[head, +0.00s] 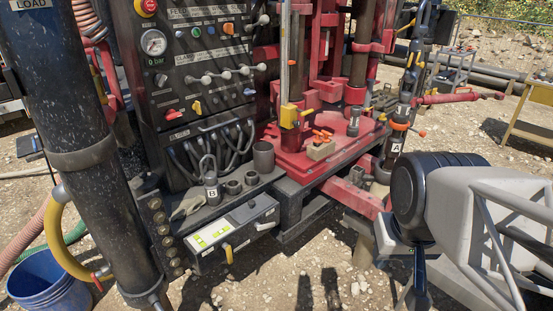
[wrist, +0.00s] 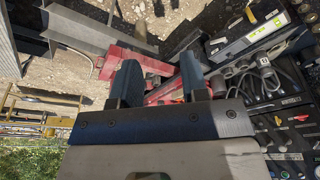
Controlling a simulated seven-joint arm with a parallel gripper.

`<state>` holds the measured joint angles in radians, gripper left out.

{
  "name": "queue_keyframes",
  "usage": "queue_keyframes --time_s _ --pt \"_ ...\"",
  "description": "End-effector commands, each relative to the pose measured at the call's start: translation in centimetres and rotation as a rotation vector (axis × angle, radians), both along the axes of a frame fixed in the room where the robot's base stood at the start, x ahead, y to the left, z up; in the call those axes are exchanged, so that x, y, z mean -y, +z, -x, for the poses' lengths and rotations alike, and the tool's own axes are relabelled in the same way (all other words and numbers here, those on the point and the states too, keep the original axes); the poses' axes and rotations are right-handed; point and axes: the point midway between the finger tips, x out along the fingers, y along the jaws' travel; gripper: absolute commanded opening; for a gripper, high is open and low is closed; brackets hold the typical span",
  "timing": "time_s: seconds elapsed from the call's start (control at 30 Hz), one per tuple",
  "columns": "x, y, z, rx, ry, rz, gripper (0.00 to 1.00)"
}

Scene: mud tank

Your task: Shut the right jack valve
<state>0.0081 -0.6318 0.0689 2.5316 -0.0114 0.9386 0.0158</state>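The dark control panel (head: 207,80) of the rig stands at the upper left in the head view, with coloured knobs and a row of levers. A red handle (head: 171,112) and a yellow handle (head: 196,106) sit low on it. A grey box (head: 232,232) with a yellow-green label and a hanging yellow handle (head: 228,253) is below. The labels are too small to read, so I cannot tell which is the right jack valve. My gripper (wrist: 160,83) is open and empty in the wrist view, apart from the panel, which shows at the right edge there.
The red rig deck (head: 312,150) with clamps and pipes lies between panel and arm. A thick dark cylinder (head: 80,130) stands at the left, beside a blue bucket (head: 48,290). Gravel ground in front is open.

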Motion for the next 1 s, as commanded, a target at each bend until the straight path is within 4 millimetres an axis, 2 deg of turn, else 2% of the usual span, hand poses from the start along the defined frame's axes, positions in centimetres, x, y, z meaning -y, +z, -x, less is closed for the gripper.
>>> queue_keyframes --time_s 0.17,0.37,0.67,1.0 --pt "0.1 -0.1 -1.3 0.017 0.020 0.012 0.49" --pt "0.3 -0.7 -5.0 0.065 0.082 0.047 0.49" --pt "0.4 -2.2 -12.8 0.176 0.225 0.125 0.49" --pt "-0.2 -4.8 -21.6 0.305 0.401 0.211 0.49"
